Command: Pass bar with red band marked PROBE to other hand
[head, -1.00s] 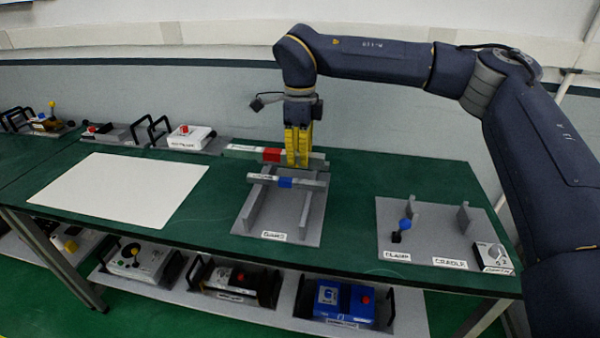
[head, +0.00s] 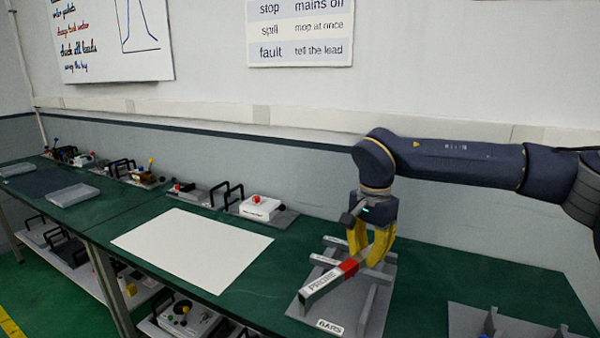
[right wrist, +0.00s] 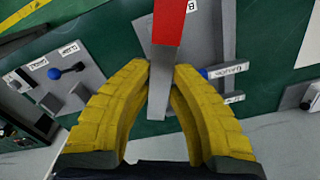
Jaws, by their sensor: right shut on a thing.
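The PROBE bar (head: 323,286) is grey with a red band (head: 348,267) and a white label on its near end. My right gripper (head: 368,259) has yellow fingers shut on the bar, beyond the red band. The bar is above the BARS rack (head: 372,318), its labelled end pointing toward the lower left. In the right wrist view the bar (right wrist: 160,85) passes between the fingertips (right wrist: 162,76), its red band (right wrist: 168,22) at the top edge. My left gripper is not in view.
A blue-banded bar (right wrist: 204,73) lies below in the rack. A white sheet (head: 192,248) lies left of the rack, with clear table around it. A white box with a red button (head: 260,207) stands behind. A blue-knobbed clamp (right wrist: 55,73) shows in the right wrist view.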

